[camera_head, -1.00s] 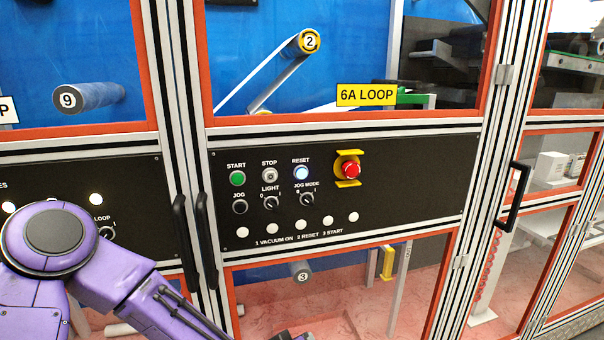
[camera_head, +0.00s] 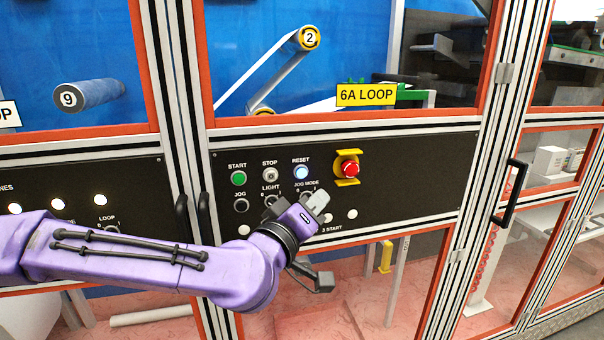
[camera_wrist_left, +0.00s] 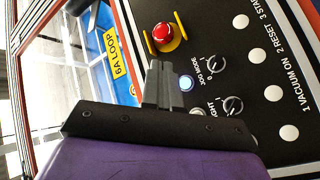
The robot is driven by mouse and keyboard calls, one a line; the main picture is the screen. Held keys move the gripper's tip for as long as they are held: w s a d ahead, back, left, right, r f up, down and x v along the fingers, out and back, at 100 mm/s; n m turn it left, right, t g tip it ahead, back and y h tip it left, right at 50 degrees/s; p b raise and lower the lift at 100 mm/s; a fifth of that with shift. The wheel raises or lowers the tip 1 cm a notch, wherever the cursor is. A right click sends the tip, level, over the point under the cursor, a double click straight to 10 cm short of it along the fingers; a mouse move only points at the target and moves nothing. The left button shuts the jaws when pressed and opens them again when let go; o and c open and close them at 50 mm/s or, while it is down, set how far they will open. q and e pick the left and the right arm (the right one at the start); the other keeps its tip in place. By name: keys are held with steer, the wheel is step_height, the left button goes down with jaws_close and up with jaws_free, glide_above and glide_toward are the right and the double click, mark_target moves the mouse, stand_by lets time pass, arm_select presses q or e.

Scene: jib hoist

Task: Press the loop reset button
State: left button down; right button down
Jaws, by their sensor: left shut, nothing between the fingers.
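The loop reset button (camera_head: 301,173) is a lit bluish-white round button under the word RESET on the black control panel (camera_head: 420,180) below the 6A LOOP sign (camera_head: 366,95). It also shows in the left wrist view (camera_wrist_left: 187,83), just beside the fingertips. My left gripper (camera_head: 319,199) is shut and empty. In the head view its tip appears below and right of the button, over the jog mode knob. I cannot tell its exact distance from the panel. My right gripper is not in view.
A red emergency stop (camera_head: 348,169) with yellow guards sits right of the reset button. The green start button (camera_head: 238,178) and the stop button (camera_head: 270,175) are to its left. Black door handles (camera_head: 512,194) stand out from the frame at right and near my left arm.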

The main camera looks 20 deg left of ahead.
arm_select(q)
steer(key=shift+w+a, duration=0.8)
steer(key=shift+w, duration=0.4)
steer(key=shift+w+a, duration=0.85)
steer(key=shift+w, duration=0.35)
steer(key=shift+w+a, duration=0.8)
steer(key=shift+w, duration=0.4)
steer(key=shift+w, duration=0.1)
steer(key=shift+w+a, duration=0.25)
steer(key=shift+w+a, duration=0.25)
steer(key=shift+w, duration=0.1)
steer(key=shift+s+d, duration=0.45)
steer(key=shift+s, duration=0.25)
steer(key=s+d, duration=0.1)
steer(key=s, duration=0.1)
steer(key=s+d, duration=0.1)
steer(key=s, duration=0.1)
steer(key=shift+d, duration=0.4)
